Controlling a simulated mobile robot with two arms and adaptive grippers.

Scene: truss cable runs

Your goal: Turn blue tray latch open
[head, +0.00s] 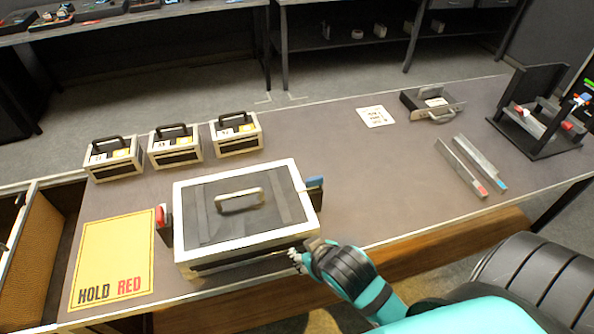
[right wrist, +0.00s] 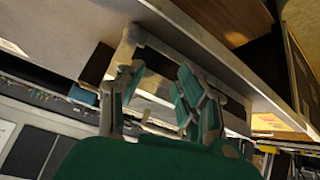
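A large dark case (head: 205,247) with pale edges and a lid handle stands at the front of the table. A blue-topped piece (head: 315,190) stands at its right side and a red-topped piece (head: 163,222) at its left. A dark rack (head: 540,140) at the far right also has small blue and red parts. I cannot tell which blue part is the tray latch. My right gripper (head: 299,258) is by the case's front right corner, below the blue-topped piece. In the right wrist view my right gripper (right wrist: 164,98) has its fingers apart. My left gripper is not in view.
Three small handled boxes (head: 175,158) stand at the back left. A yellow "HOLD RED" mat (head: 113,250) lies at the front left. Two rails (head: 478,164) with red and blue ends and a grey tray (head: 440,114) lie on the right. The table's middle is clear.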

